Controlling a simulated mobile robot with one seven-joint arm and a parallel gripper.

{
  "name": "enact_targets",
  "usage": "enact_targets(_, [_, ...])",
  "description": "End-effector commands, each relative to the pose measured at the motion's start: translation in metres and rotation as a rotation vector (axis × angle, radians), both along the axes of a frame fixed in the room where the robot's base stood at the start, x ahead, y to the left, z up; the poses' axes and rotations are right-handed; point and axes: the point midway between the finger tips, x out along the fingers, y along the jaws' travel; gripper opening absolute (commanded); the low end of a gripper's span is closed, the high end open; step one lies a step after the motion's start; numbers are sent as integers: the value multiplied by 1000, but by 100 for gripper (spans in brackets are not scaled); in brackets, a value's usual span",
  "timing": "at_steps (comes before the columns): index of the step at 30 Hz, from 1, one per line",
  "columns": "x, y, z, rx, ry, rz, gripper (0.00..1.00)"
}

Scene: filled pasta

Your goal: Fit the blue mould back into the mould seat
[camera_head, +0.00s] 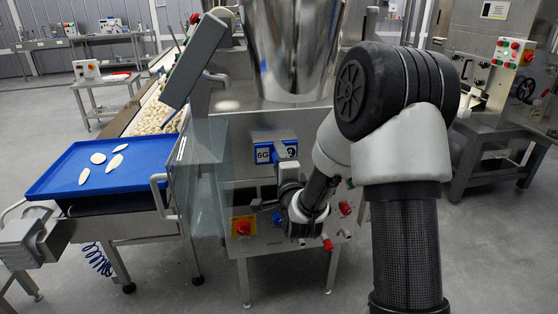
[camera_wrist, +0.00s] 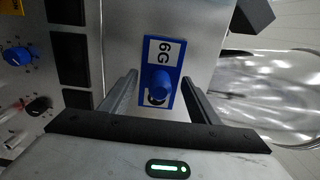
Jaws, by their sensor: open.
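The blue mould (camera_wrist: 174,66) shows in the wrist view as a narrow blue block with a white "6G" label and a round blue knob. In the head view the blue mould (camera_head: 276,145) is at the front of the steel machine below the hopper, partly hidden by my arm. My gripper (camera_wrist: 160,79) is open, with one finger on each side of the mould in the picture and a visible gap to each. I cannot tell how near the fingertips are in depth. The mould seat is not clearly distinguishable, and I cannot tell how the mould sits against it.
A steel hopper (camera_head: 292,50) rises above the machine. A control panel with a red knob (camera_head: 243,227) is below the mould. A blue tray (camera_head: 105,165) with several pale pieces stands at the left, beside a conveyor (camera_head: 152,112).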

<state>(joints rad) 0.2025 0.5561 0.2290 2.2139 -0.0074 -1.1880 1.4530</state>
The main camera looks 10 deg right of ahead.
Motion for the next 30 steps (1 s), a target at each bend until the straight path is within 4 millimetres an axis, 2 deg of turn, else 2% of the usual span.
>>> enact_targets(5, [-4,0,0,0,0,0,56])
enact_targets(30, [-68,0,0,0,0,0,56])
